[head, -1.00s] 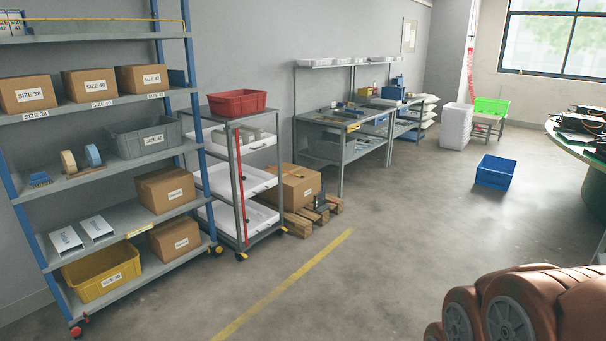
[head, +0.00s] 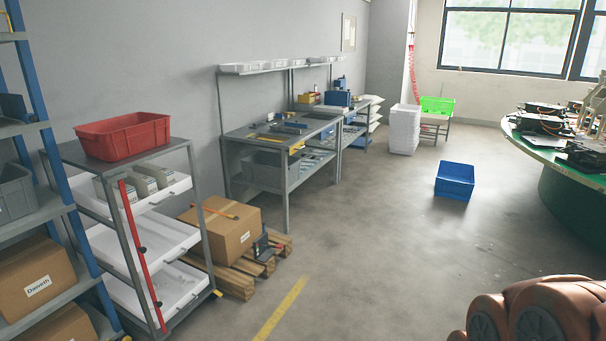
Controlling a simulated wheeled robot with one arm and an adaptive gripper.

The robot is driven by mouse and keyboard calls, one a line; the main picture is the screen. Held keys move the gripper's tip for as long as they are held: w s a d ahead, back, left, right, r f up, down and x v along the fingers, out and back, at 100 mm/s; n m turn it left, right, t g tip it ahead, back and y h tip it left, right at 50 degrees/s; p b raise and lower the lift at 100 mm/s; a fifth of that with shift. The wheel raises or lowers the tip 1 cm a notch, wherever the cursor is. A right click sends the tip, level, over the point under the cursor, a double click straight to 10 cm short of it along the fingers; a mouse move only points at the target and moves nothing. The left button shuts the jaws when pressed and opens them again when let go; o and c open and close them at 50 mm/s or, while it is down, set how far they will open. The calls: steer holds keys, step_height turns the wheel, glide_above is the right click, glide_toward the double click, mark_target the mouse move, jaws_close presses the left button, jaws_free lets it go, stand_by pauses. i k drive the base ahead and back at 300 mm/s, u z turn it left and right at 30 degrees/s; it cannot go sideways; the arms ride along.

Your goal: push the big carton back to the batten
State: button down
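A big brown carton (head: 240,237) with a white label sits on a low wooden pallet (head: 226,283), between the trolley and the workbench. An orange strip lies across its top. A small dark device (head: 263,246) stands on the pallet against the carton's right side. The trolley hides part of the carton's left side and the pallet. I cannot make out a batten in this view. My gripper is not in view; only rounded brown-orange parts of what seems to be my arm show at the lower right.
A trolley with a red bin (head: 124,136) and white trays stands left of the pallet. A shelf rack (head: 40,210) is further left. A workbench (head: 270,150) stands behind. A blue crate (head: 455,180) lies on the floor.

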mark_target(229, 239)
steer(key=u, duration=0.05)
steer(key=i, duration=2)
steer(key=u, duration=0.85)
steer(key=i, duration=2.05)
steer(key=u, duration=0.7)
steer(key=i, duration=0.3)
steer(key=u, duration=0.1)
